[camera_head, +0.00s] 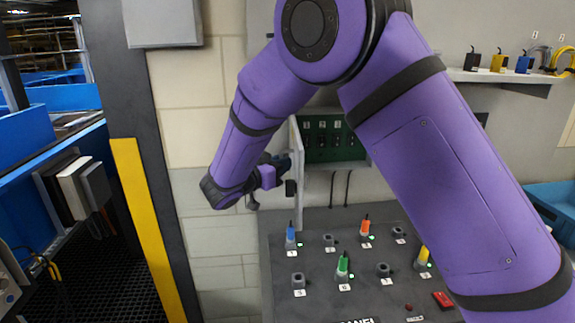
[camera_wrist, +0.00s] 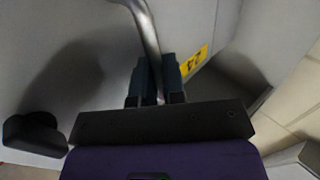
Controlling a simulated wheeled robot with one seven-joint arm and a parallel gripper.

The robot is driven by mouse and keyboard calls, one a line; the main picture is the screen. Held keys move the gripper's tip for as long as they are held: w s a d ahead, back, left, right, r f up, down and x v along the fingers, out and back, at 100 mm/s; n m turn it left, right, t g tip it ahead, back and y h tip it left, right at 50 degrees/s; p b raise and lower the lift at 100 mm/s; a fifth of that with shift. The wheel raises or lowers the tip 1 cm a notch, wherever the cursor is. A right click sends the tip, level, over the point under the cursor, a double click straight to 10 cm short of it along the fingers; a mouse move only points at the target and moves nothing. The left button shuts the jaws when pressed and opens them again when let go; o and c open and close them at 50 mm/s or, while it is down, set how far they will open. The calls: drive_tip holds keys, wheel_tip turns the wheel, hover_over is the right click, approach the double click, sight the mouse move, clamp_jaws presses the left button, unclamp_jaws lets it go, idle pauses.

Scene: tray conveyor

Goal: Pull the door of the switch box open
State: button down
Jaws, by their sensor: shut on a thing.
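The switch box (camera_head: 336,139) is on the wall behind my arm, with its green inside and several dark switches showing. Its grey door (camera_head: 298,190) stands swung out on the left side, seen nearly edge-on. My gripper (camera_head: 284,168) is at the left face of the door. In the wrist view, the two dark fingers of my gripper (camera_wrist: 155,72) are shut on the bent metal handle (camera_wrist: 145,27). The grey door face (camera_wrist: 75,45) lies behind the handle. My arm covers part of the box's surroundings.
A dark panel (camera_head: 318,227) with several coloured plugs and sockets stands below the box. A shelf (camera_head: 505,77) with small coloured items is at the right. A dark post with a yellow strip (camera_head: 145,225) stands at left. A yellow label (camera_wrist: 195,60) shows near the fingers.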

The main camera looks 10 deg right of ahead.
drive_tip(key=shift+w+r, duration=0.1)
drive_tip(key=shift+w, duration=0.05)
idle(0.3)
drive_tip(key=c, duration=1.2)
unclamp_jaws()
drive_tip(key=shift+c, duration=0.2)
drive_tip(key=v, duration=1)
drive_tip(key=shift+s+a, duration=0.3)
